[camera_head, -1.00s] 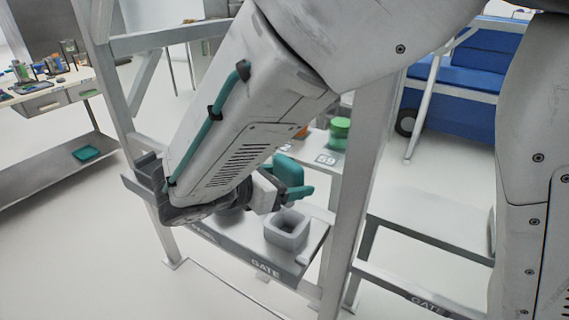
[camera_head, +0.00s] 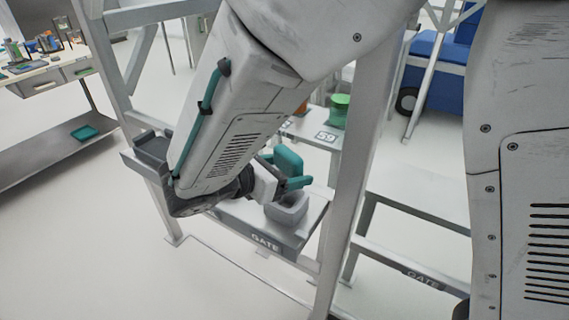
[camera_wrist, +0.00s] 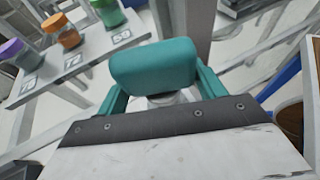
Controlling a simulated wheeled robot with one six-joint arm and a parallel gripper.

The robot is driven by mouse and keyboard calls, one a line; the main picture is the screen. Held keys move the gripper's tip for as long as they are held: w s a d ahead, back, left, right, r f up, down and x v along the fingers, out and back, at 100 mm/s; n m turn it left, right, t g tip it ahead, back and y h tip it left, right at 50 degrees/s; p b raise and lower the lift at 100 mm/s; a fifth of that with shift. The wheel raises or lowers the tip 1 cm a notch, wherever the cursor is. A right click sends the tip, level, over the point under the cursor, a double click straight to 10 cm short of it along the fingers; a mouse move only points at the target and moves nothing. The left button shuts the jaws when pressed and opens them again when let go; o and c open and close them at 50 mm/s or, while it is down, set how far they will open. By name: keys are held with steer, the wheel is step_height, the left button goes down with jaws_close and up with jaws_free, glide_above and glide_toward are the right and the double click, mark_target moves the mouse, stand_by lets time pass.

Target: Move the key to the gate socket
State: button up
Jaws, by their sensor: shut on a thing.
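My gripper (camera_head: 291,175) has teal fingers and is just above the gate socket in the head view. The socket (camera_head: 287,214) is a grey, square-walled cup on the shelf labelled GATE, and my gripper covers part of its opening. In the wrist view my gripper (camera_wrist: 160,82) is shut on a rounded teal block, which looks like the key (camera_wrist: 153,64). The key also shows in the head view (camera_head: 288,159). A pale part shows under it in the wrist view. I cannot tell whether the key touches the socket.
Grey frame posts (camera_head: 352,170) stand close right of the socket. Behind is a numbered shelf (camera_head: 318,136) with a green jar (camera_head: 339,110). A workbench (camera_head: 50,80) stands far left. Open floor lies in front.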

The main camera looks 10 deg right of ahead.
mark_target(283, 155)
steer(key=shift+a+f, duration=0.15)
steer(key=shift+f, duration=0.25)
steer(key=shift+f, duration=2.05)
stand_by(1.1)
steer(key=o, duration=1.3)
steer(key=shift+s, duration=0.1)
steer(key=shift+c, duration=0.2)
steer(key=shift+o, duration=0.3)
steer(key=shift+r, duration=4.5)
